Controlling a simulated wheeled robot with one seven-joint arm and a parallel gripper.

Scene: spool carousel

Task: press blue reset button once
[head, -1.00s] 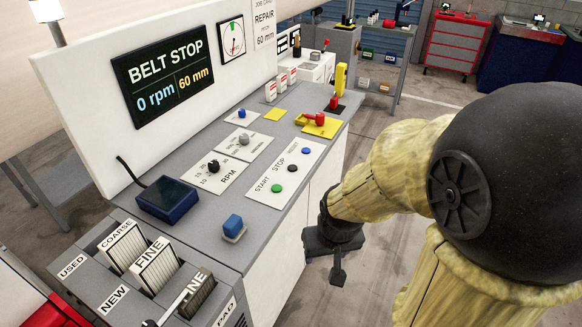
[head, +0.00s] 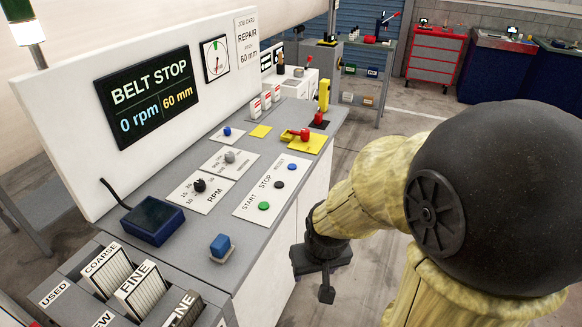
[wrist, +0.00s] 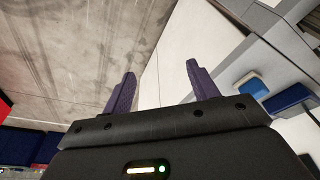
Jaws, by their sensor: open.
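The blue reset button (head: 292,167) is a small round cap at the far end of the white START/STOP/RESET plate (head: 250,208), on the grey bench top. My gripper (head: 326,290) hangs beside the bench's front side, below the top and apart from the buttons. In the wrist view my gripper (wrist: 160,75) is open, with nothing between its two dark purple fingers. The reset button cannot be made out in the wrist view.
Another blue button (head: 227,131) sits on a separate plate farther back. Black RPM (head: 199,185) and grey (head: 229,157) knobs lie left of the buttons. A red-handled yellow device (head: 306,141) stands beyond the plate. A blue block (head: 220,246) is nearer. The screen reads BELT STOP, 0 rpm (head: 147,95).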

